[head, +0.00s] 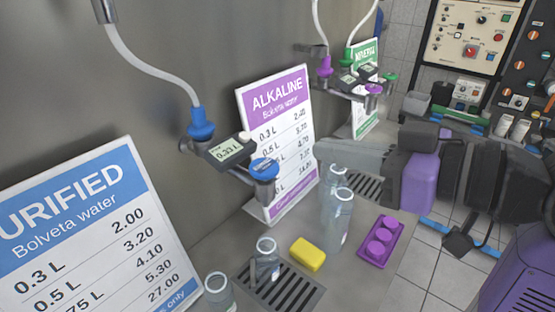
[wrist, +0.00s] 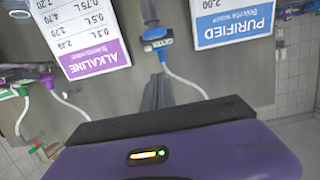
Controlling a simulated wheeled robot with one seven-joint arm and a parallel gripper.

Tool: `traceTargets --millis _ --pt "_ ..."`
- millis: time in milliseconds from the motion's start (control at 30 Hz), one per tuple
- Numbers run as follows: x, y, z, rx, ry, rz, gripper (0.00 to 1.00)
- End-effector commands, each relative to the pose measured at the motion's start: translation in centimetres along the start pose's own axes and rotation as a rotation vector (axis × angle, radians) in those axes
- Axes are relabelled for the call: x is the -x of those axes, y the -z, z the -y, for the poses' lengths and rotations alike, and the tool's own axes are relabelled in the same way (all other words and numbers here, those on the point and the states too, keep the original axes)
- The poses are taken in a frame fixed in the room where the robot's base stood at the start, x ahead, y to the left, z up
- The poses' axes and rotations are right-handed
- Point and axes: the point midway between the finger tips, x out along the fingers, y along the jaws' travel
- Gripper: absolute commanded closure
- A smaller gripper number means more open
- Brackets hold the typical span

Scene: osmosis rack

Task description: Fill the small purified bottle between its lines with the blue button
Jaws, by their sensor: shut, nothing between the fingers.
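The blue dispenser's round blue button (head: 264,166) sits atop its spout, beside a display (head: 227,151) that seems to read 0.33 L. A small clear bottle (head: 267,247) stands upright on the drain grate below this spout. Its lines and water level are too small to make out. Another clear bottle (head: 218,290) stands nearer, cut by the lower edge. In the wrist view, which is upside down, my gripper (wrist: 157,90) is shut and empty, pointing toward the wall. The blue dispenser (wrist: 157,38) shows beyond its fingertips, apart from them.
Two taller clear bottles (head: 337,220) stand near a yellow sponge (head: 308,254) and a purple tray (head: 384,240). The PURIFIED sign (head: 85,230) and ALKALINE sign (head: 280,110) flank the blue dispenser. Purple and green dispensers (head: 368,80) are farther back. Tiled floor lies right of the counter.

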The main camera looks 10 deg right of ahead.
Motion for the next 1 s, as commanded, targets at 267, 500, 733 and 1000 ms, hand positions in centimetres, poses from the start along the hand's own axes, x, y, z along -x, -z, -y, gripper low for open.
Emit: traceTargets --millis 267,500,733,1000 --pt "-0.4 0.1 0.0 -0.002 0.0 -0.001 1.0" --pt "-3.6 0.2 0.1 -0.004 0.003 0.0 1.0" --pt "-8.3 0.2 0.1 -0.004 0.003 0.001 1.0" --pt "-10.6 -2.3 0.0 -0.005 -0.001 0.002 1.0"
